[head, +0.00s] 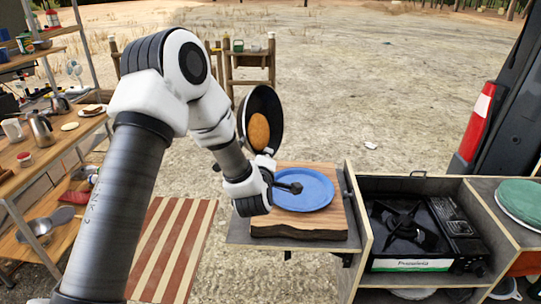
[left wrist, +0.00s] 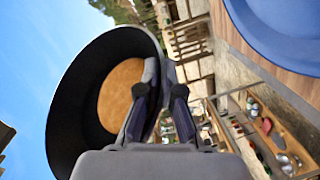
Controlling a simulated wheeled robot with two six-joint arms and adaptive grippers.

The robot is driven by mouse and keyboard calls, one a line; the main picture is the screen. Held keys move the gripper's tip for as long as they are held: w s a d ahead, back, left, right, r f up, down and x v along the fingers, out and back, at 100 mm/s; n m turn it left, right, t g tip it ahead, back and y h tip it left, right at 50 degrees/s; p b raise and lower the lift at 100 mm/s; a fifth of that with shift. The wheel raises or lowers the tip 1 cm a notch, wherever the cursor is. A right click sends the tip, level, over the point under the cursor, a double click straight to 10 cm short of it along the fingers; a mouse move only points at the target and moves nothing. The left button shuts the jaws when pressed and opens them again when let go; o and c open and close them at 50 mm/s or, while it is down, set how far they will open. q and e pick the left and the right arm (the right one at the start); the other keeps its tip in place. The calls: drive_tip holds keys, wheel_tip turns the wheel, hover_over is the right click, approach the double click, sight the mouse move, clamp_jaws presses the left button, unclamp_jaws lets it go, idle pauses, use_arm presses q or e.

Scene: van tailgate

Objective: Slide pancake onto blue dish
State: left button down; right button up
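The dark frying pan (head: 271,102) is held up and tipped steeply, behind and above the blue dish (head: 305,190). The round golden-brown pancake (head: 259,132) lies against the pan's inside, apart from the dish. My left gripper (head: 266,160) is at the pan's lower edge, partly hidden by my wrist. In the left wrist view the gripper (left wrist: 160,98) is closed around the pan's handle, with the pan (left wrist: 75,110) and pancake (left wrist: 117,92) beyond it. The dish (left wrist: 285,30) shows empty at upper right. My right gripper is not in view.
The dish sits on a wooden board (head: 300,229). A camp stove (head: 410,228) stands in a box to its right, with a green round item (head: 521,200) farther right. Shelves (head: 45,155) with kettles and bowls are at left. A striped mat (head: 172,245) lies on the ground.

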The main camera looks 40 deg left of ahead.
use_arm(q)
drive_tip(key=d+r+n+h+p, duration=0.1)
drive_tip(key=n+h, duration=0.1)
drive_tip(key=n, duration=0.1)
drive_tip(key=d+r+n+h+p, duration=0.1)
drive_tip(key=n+h, duration=0.1)
drive_tip(key=n, duration=0.2)
drive_tip(key=d+r+n+h+p, duration=0.1)
drive_tip(key=n+h, duration=0.1)
drive_tip(key=n, duration=0.2)
drive_tip(key=shift+w+d+r+g, duration=0.1)
drive_tip(key=shift+w+d+g, duration=0.15)
drive_tip(key=shift+w+g, duration=0.05)
